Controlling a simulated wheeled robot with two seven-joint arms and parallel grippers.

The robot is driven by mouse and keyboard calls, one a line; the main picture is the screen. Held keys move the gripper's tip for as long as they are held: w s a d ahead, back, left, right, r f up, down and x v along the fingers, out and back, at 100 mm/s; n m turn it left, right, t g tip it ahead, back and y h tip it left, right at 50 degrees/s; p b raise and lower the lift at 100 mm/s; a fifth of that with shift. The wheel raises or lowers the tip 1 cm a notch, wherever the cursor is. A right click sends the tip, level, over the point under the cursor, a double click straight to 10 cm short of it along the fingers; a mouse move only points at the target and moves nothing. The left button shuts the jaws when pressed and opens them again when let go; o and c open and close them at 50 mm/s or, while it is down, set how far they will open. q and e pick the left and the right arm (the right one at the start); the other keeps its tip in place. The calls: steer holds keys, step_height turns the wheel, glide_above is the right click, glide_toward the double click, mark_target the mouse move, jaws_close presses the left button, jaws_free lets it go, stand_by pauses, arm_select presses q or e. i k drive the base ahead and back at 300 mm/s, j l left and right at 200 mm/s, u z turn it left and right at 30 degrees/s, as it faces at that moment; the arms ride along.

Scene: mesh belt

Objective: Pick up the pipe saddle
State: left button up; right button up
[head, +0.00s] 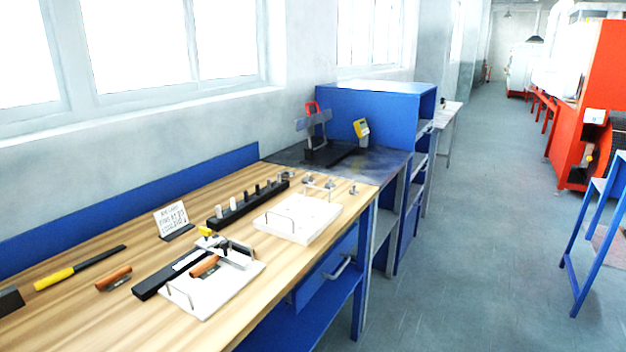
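Several small grey metal pieces (309,182) stand near the far right end of the wooden bench top, just beyond the farther white tray (298,223). They are too small for me to tell which, if any, is the pipe saddle. The nearer white tray (215,297) has wire handles and holds an orange-brown handled piece (206,266). Neither of my grippers is in view.
On the wooden bench (95,307) are a black rack with several pegs (245,208), a small sign (171,220), a yellow-and-black tool (75,270) and a brown-handled tool (114,278). A blue cabinet (365,107) stands beyond.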

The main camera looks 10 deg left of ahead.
mark_target(110, 283)
steer(key=u, duration=1.4)
